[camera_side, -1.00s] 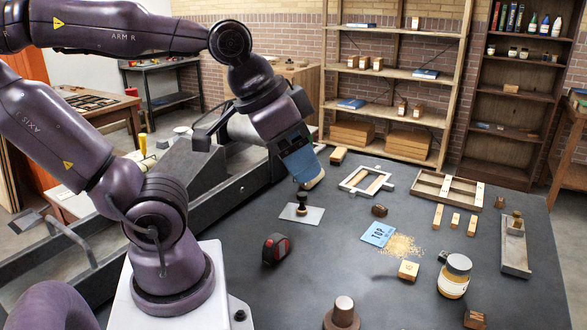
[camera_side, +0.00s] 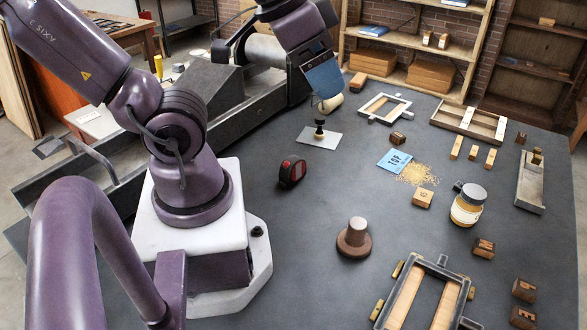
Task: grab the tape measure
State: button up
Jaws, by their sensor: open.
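The tape measure (camera_side: 292,171) is a small black case with a red face. It stands on the dark bench top near the middle of the view, right of my white base. My gripper (camera_side: 327,88) has a blue housing and is up and behind the tape measure, slightly right of it in the picture. It is open and well apart from the tape measure. A pale rounded shape shows at its lower end; I cannot tell whether it is part of the gripper or a thing behind it.
A black-knobbed stamp on a light plate (camera_side: 319,136) stands between gripper and tape measure. A brown knobbed weight (camera_side: 354,238) is at right front, a jar (camera_side: 467,206) farther right. A wooden frame (camera_side: 426,298) lies at the front. The bench around the tape measure is clear.

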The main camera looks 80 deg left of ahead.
jog(key=o, duration=0.5)
jog(key=m+g+y, duration=1.1)
jog(key=m+y, duration=0.1)
jog(key=m, duration=0.1)
send_near(296, 169)
jog(key=s+d, duration=0.2)
jog(key=s, duration=0.1)
jog(key=shift+d+f, duration=0.1)
jog(key=shift+d, duration=0.15)
jog(key=shift+w+a+m+t+y, duration=0.25)
jog(key=shift+w+m+t, duration=0.15)
jog(key=shift+w, duration=0.15)
jog(key=shift+w+a+m+t+y, duration=0.2)
jog(key=shift+w+m+t, duration=0.15)
jog(key=shift+w, duration=0.2)
jog(key=shift+a, duration=0.3)
jog(key=x, duration=1.2)
jog(key=shift+s+a, duration=0.15)
